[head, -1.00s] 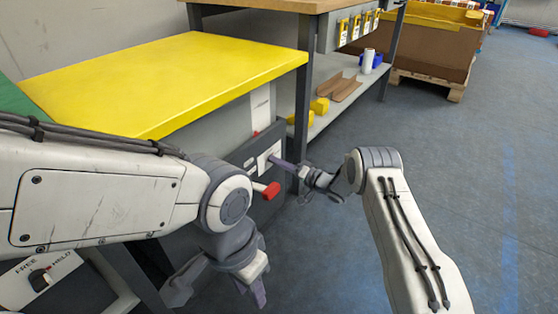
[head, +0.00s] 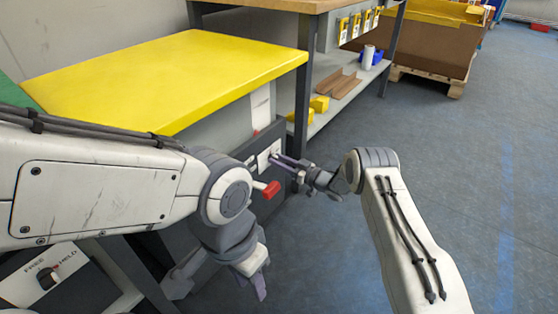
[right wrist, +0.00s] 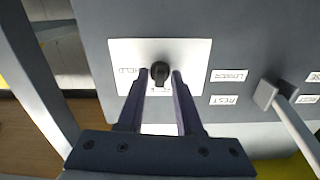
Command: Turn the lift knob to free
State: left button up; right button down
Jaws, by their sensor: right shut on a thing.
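The black lift knob (right wrist: 160,72) sits on a white plate (right wrist: 195,50) on the grey panel in the right wrist view. Its bar points down in that view, and the word HELD is at its left. Another label below the knob is mostly hidden. My right gripper (right wrist: 160,76) has its two fingers around the knob and is shut on it. In the head view my right gripper (head: 277,160) reaches left to the plate (head: 265,157). My left gripper (head: 258,285) hangs pointing down, away from the panel; its finger gap cannot be made out.
A red-handled lever (head: 267,189) sticks out of the panel near the plate; its shaft (right wrist: 298,135) shows at right in the wrist view. Another FREE/HELD knob (head: 47,278) is at lower left. A yellow tabletop (head: 170,80) stands above. Floor at right is clear.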

jog(key=shift+f+n, duration=0.1)
jog(key=shift+n, duration=0.5)
jog(key=shift+d, duration=0.1)
jog(key=c, duration=0.9)
grip_release()
jog(key=shift+s+d+p, duration=0.25)
jog(key=shift+d+p, duration=0.1)
jog(key=shift+p, duration=0.05)
jog(key=p+v, duration=0.4)
jog(key=v, duration=0.5)
jog(key=shift+s+d, duration=0.2)
jog(key=shift+d, duration=0.05)
